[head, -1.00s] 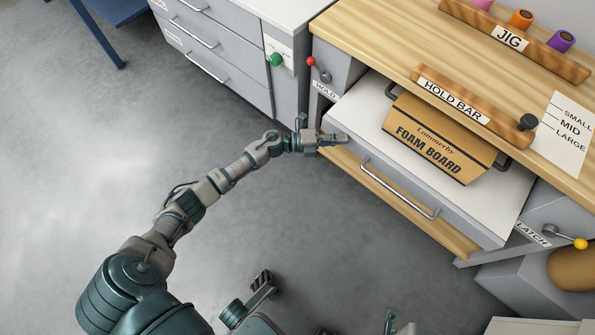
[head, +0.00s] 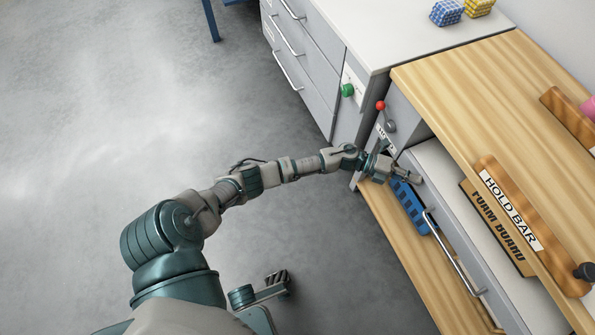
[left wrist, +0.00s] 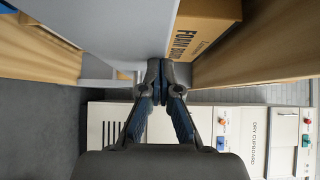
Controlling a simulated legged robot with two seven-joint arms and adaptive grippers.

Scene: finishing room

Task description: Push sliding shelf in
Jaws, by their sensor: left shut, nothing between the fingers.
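The sliding shelf (head: 436,160) has a white top, a grey front and a bar handle (head: 450,255). It sits partly under the wooden bench top and still sticks out over a lower wooden board (head: 388,217). My left gripper (head: 416,180) is shut and empty, with its fingertips at the front left corner of the shelf. In the left wrist view the closed fingertips (left wrist: 160,68) are at a grey panel; whether they touch it I cannot tell. A brown foam board box (head: 497,225) lies on the shelf, partly hidden by the hold bar.
A blue object (head: 411,207) shows on the lower board, beside the shelf front. The hold bar (head: 515,210) lies on the bench top (head: 450,85). A red-knobbed lever (head: 384,112) and grey drawers (head: 305,50) stand beyond my arm. The floor (head: 100,120) is clear.

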